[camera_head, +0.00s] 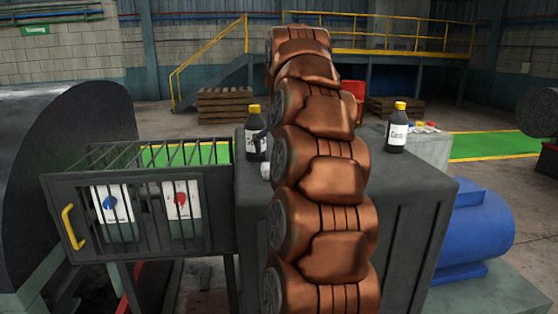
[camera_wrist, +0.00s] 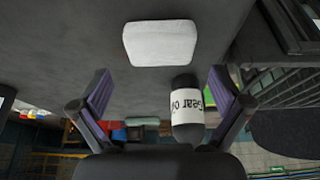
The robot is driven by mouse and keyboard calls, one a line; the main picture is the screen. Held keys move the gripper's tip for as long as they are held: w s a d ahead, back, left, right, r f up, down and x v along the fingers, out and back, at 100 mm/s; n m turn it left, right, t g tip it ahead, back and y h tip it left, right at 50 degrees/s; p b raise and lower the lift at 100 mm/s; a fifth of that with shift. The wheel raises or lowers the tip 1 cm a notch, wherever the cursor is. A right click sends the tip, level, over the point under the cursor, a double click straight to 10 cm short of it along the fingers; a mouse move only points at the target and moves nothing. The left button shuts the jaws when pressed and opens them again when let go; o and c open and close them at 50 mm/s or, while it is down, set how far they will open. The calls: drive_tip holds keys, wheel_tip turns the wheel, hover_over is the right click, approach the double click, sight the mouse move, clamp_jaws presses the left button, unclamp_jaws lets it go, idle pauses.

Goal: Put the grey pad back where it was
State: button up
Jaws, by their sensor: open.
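A pale grey, rounded pad (camera_wrist: 160,43) lies flat on the dark cabinet top in the wrist view. A small pale patch beside my arm in the head view (camera_head: 265,171) may be its edge; my arm hides the rest. My gripper (camera_wrist: 158,76) is open, its two fingers spread wide with nothing gripped. The pad is above the fingertips in the wrist picture. A dark bottle with a white "Gear O..." label (camera_wrist: 187,112) shows between the fingers, near the right one. In the head view my arm hides most of the gripper.
A yellow-capped bottle (camera_head: 257,142) stands close left of my arm, another (camera_head: 397,132) to the right on the cabinet (camera_head: 420,190). A barred cage (camera_head: 150,245) with a yellow handle adjoins the left side, holding blue- and red-marked panels. A blue motor (camera_head: 475,235) stands right.

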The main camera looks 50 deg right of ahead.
drive_tip(key=shift+v, duration=3)
drive_tip(key=shift+a, duration=0.1)
drive_tip(key=s+a+f+n+g+y, duration=0.1)
drive_tip(key=a+f+n, duration=0.1)
drive_tip(key=a+f, duration=0.35)
drive_tip(key=s+a+f+n, duration=0.1)
drive_tip(key=a+f, duration=0.2)
drive_tip(key=a, duration=0.6)
drive_tip(key=s+a+f+n+g+y, duration=0.1)
drive_tip(key=s+a+f+n, duration=0.1)
drive_tip(key=a+f, duration=0.35)
drive_tip(key=s+a+f+n+g, duration=0.1)
drive_tip(key=s+a+f, duration=0.6)
drive_tip(key=s, duration=0.4)
drive_tip(key=s+a+f+n+g, duration=0.1)
drive_tip(key=s+a+f+g, duration=0.1)
drive_tip(key=s+a+f, duration=0.5)
drive_tip(key=s+f, duration=0.3)
drive_tip(key=s, duration=0.1)
drive_tip(key=shift+s+a+f+y, duration=0.2)
drive_tip(key=shift+f+y, duration=0.05)
drive_tip(key=shift+y, duration=0.15)
